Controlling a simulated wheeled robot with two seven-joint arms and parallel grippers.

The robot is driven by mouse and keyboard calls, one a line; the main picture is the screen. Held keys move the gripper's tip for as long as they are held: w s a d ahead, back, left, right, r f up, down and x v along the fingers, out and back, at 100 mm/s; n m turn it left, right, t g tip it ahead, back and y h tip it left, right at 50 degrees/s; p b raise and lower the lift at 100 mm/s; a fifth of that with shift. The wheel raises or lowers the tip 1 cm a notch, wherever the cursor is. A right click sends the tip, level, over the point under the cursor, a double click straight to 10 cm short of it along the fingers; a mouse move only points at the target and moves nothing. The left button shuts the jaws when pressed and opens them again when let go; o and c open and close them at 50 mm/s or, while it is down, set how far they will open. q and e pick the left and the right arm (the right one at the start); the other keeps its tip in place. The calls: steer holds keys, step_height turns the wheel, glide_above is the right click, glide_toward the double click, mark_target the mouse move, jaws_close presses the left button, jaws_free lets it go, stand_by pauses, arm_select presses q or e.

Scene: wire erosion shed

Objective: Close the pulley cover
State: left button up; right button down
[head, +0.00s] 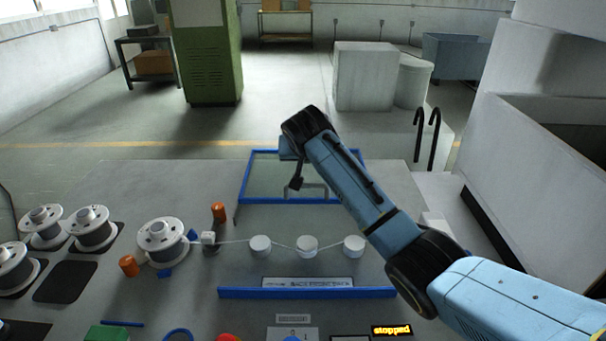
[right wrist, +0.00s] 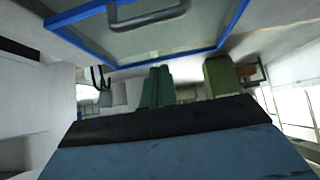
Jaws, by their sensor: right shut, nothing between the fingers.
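The pulley cover (head: 258,182) is a clear panel in a blue frame, raised at the back of the machine top. Its grey handle (head: 318,187) shows partly behind my right arm. In the right wrist view the cover (right wrist: 205,42) and handle (right wrist: 148,18) are at the top. My right gripper (head: 296,184) is shut and empty, in front of the cover left of the handle; contact cannot be told. Its fingers also show in the right wrist view (right wrist: 157,72). White pulleys (head: 260,246) with a wire lie uncovered below. My left gripper is not in view.
A blue strip (head: 305,293) with a label edges the pulley area in front. Spools (head: 163,240) and orange knobs (head: 219,212) stand to the left. Two black hooks (head: 433,140) and a large grey cabinet (head: 540,110) are at right. A screen (head: 391,330) reads "stopped".

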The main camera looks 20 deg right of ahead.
glide_above(305, 193)
step_height(305, 193, down, 6)
steer(key=shift+r+b, duration=0.25)
steer(key=shift+b, duration=0.2)
steer(key=shift+b+x, duration=0.45)
steer(key=shift+x, duration=0.75)
steer(key=shift+s+a+p, duration=0.25)
steer(key=shift+s+p, duration=0.45)
steer(key=shift+s, duration=0.2)
arm_select(q)
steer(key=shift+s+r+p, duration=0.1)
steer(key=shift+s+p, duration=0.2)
steer(key=shift+p, duration=0.1)
arm_select(e)
steer(key=shift+s+a+f, duration=0.15)
steer(key=shift+s, duration=0.35)
steer(key=shift+s+a+f, duration=0.1)
steer(key=shift+s+a, duration=0.05)
steer(key=shift+s, duration=0.35)
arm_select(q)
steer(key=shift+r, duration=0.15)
